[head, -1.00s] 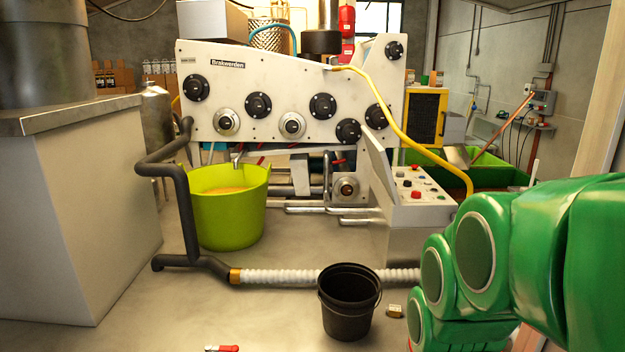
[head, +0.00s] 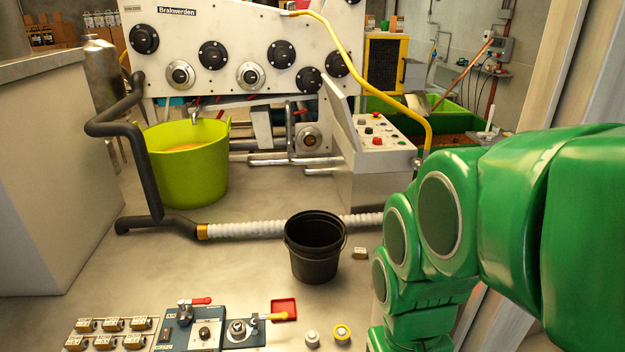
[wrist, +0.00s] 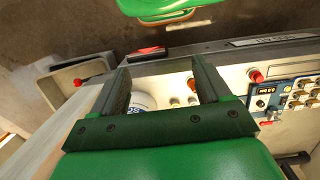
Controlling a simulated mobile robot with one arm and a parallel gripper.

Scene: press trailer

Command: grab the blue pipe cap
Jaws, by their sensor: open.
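I cannot make out a blue pipe cap in either view. My gripper (wrist: 161,78) shows in the wrist view, its two dark fingers apart. A white round thing with blue marks (wrist: 141,102) shows beyond and between the fingers, partly covered by the left one; I cannot tell what it is. Nothing is visibly held. In the head view my green arm fills the right side, and my gripper is out of the picture.
Blue valve panels (head: 182,331), a red tray (head: 284,302), a grey knob (head: 312,338) and a yellow-ringed button (head: 341,333) lie along the near edge. A black bucket (head: 313,264) stands on the floor beyond, near a white hose (head: 248,229) and green tub (head: 186,185).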

